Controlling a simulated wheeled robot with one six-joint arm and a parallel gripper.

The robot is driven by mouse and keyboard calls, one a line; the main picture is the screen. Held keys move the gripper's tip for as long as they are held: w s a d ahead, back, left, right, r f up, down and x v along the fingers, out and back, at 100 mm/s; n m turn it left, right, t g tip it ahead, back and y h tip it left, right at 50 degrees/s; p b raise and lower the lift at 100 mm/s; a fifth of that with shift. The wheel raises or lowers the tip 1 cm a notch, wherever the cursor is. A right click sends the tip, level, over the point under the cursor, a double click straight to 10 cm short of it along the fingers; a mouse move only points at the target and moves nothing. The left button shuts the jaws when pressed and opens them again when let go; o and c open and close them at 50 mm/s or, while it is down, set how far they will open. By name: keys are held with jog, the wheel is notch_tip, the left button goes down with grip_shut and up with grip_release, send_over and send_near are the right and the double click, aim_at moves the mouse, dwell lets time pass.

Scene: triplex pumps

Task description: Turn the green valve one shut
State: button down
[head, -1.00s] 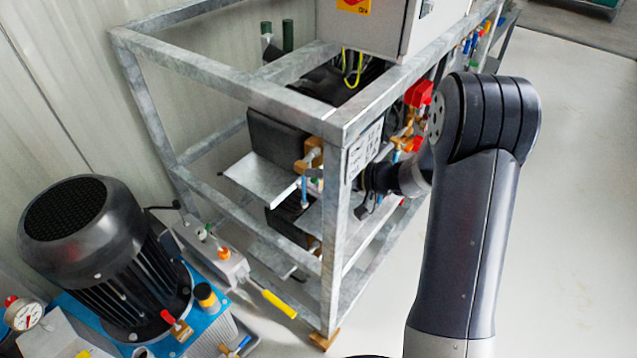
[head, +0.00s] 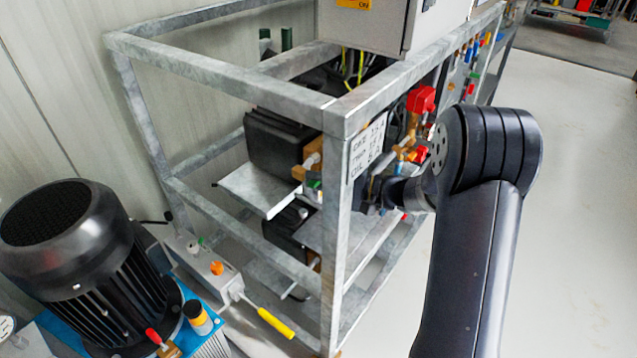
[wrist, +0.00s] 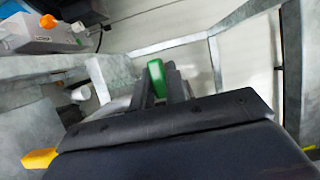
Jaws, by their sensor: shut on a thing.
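The green valve handle (wrist: 156,74) shows in the wrist view, upright between my fingers. My gripper (wrist: 162,88) is shut on it; my dark wrist body hides the lower part of the handle and the valve beneath. In the head view my arm reaches in to the metal frame from the right, and the frame's corner post hides my fingertips. A small green part (head: 314,184) shows just left of that post; I cannot tell whether it is the same handle.
The galvanised frame (head: 338,240) surrounds the valve closely, with a post and rails near my wrist. Red-handled valves (head: 421,99) stand above my wrist. A black motor (head: 75,265) and a grey box with a yellow-handled lever (head: 275,322) are at left. The floor at right is clear.

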dwell(0.3)
jog(key=c, duration=1.4)
grip_release()
jog(key=shift+c, duration=0.2)
jog(key=v, duration=1.1)
jog(key=shift+a, duration=0.1)
jog(key=x, duration=1.1)
